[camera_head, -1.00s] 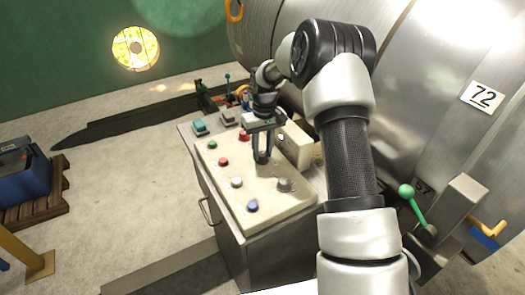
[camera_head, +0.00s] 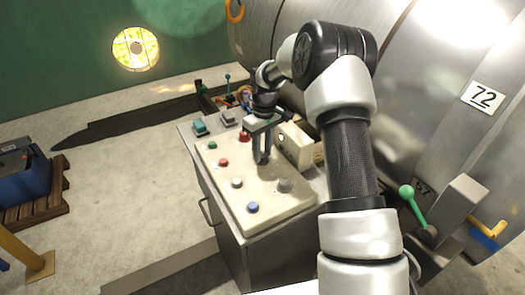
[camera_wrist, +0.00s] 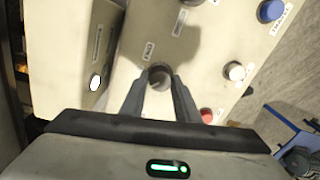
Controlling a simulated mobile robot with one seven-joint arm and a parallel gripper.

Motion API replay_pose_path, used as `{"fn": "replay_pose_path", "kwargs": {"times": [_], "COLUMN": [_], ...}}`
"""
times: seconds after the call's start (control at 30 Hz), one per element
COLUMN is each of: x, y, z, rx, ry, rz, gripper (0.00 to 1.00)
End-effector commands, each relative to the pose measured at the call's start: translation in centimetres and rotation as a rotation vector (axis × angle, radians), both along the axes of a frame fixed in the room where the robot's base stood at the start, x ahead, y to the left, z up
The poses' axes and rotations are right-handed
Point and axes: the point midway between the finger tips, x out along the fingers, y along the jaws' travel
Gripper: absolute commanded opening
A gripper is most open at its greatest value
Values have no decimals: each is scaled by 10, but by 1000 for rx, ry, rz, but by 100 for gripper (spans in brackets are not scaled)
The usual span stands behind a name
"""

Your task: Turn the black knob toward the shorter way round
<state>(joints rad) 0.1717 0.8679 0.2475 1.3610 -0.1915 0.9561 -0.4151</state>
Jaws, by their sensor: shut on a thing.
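The black knob (camera_wrist: 160,70) sits on the cream sloping panel (camera_wrist: 215,40) and shows dark and round between my fingertips in the wrist view. A small printed label lies just beyond it. My gripper (camera_head: 262,159) points down onto the panel, with one finger on each side of the knob, shut on it. In the head view the fingers hide most of the knob. How far its pointer is turned cannot be made out.
A grey knob (camera_head: 285,185), a blue button (camera_head: 253,207), a white button (camera_head: 237,183) and red and green buttons share the panel. A raised cream box (camera_head: 296,144) stands close behind my gripper. A large metal tank (camera_head: 420,100) rises at the right.

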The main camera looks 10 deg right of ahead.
Motion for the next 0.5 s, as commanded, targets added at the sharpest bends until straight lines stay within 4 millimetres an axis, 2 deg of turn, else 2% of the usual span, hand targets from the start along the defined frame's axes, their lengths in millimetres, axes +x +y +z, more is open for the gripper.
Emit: {"fn": "replay_pose_path", "kwargs": {"times": [0.03, 0.07, 0.17, 0.5], "x": [1, 1, 1, 1], "y": [1, 1, 0, 0], "z": [1, 1, 1, 3], "rx": [0, 0, 1, 0], "ry": [-5, -5, -3, -2], "rz": [2, 2, 1, 0], "gripper": [6, 30, 47, 47]}}
